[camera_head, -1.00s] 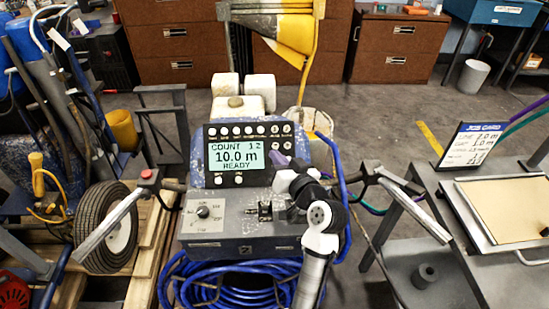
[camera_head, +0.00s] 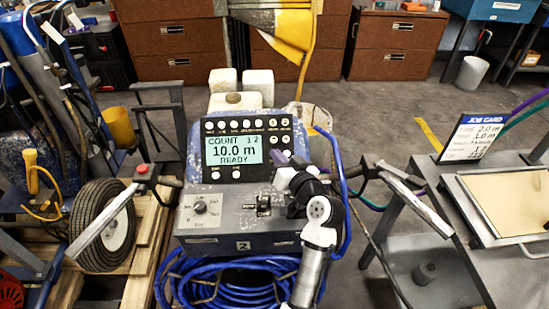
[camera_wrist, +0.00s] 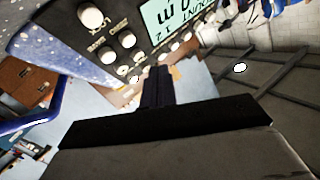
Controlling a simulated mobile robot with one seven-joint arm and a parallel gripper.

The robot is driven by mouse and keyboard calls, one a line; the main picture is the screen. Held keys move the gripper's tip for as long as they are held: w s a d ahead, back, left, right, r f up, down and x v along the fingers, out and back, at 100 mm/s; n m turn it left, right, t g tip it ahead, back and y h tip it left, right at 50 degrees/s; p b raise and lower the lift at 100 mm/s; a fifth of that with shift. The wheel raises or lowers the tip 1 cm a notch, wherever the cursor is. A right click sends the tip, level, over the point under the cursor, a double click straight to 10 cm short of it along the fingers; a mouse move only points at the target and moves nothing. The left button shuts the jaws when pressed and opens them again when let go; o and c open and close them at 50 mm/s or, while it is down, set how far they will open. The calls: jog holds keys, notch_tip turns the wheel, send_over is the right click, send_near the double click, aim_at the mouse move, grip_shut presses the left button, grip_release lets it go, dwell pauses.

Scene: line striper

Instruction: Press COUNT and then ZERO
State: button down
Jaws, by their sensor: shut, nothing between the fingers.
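The striper's control panel (camera_head: 256,176) has a lit display (camera_head: 234,150) reading COUNT 12, 10.0 m, READY. A row of small round white buttons (camera_head: 234,125) runs above the display. More buttons (camera_head: 279,131) sit in a block at its upper right and two (camera_head: 225,174) below it. The labels are too small to tell which are COUNT and ZERO. My gripper (camera_head: 279,171) is shut and empty, low and right of the display. In the wrist view its fingertips (camera_wrist: 157,73) point towards the panel edge, near several buttons (camera_wrist: 128,41). Contact with a button cannot be told.
A console box with a dial (camera_head: 200,207) and a switch (camera_head: 263,205) lies below the panel. Handlebars (camera_head: 112,212) reach out on both sides. A blue hose (camera_head: 343,180) loops at the right. A job card (camera_head: 471,137) stands on the right table.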

jog(key=shift+w+f+b, duration=0.9)
jog(key=shift+w+f, duration=0.45)
jog(key=shift+f, duration=0.1)
dwell(1.0)
jog(key=shift+w+f+b, duration=0.2)
jog(key=shift+w+b, duration=0.1)
jog(key=shift+b, duration=0.05)
jog(key=shift+w+f+b, duration=0.4)
jog(key=shift+f+b, duration=0.2)
dwell(1.3)
jog(key=shift+s, duration=0.1)
jog(key=shift+s+r+p, duration=0.3)
jog(key=shift+s+p, duration=0.05)
jog(key=shift+s+r, duration=0.15)
jog(key=shift+r, duration=0.05)
